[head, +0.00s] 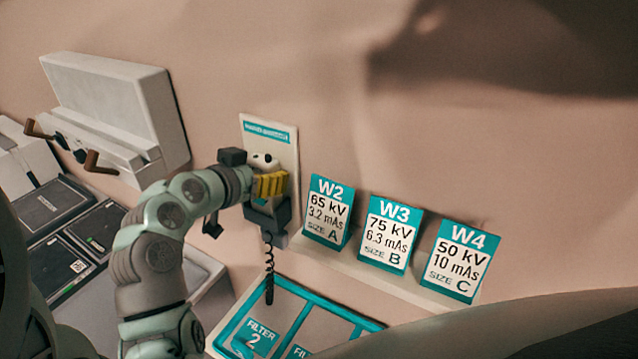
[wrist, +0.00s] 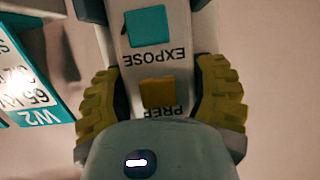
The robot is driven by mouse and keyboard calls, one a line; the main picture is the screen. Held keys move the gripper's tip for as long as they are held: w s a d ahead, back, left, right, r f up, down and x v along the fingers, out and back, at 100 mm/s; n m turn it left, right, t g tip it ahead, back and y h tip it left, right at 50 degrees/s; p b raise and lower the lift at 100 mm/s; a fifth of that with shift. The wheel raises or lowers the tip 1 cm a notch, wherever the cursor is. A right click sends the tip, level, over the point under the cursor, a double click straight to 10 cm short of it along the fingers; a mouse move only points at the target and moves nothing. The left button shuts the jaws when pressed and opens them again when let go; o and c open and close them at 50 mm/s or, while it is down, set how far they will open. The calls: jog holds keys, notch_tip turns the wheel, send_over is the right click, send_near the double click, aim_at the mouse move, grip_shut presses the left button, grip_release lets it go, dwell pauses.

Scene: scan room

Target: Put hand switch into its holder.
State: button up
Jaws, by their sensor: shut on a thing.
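The hand switch (wrist: 150,68) is pale, with a teal EXPOSE button and a yellow PREP button. In the wrist view it sits between the yellow ribbed pads of my gripper (wrist: 161,95), which is shut on it. In the head view my gripper (head: 271,185) is at the wall plate and covers most of the switch. The dark grey holder (head: 283,215) is on that plate, just below the pads. Dark parts beside the switch's far end show at the top of the wrist view. Whether the switch is seated in the holder cannot be told.
A dark coiled cord (head: 269,268) hangs below the holder. Cards W2 (head: 328,211), W3 (head: 391,236) and W4 (head: 460,265) stand on a ledge to the right. A teal-edged filter tray (head: 300,325) lies below. A white wall unit (head: 110,95) is at left.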

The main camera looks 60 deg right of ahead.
jog(key=o, duration=1.4)
jog(key=shift+v, duration=3.8)
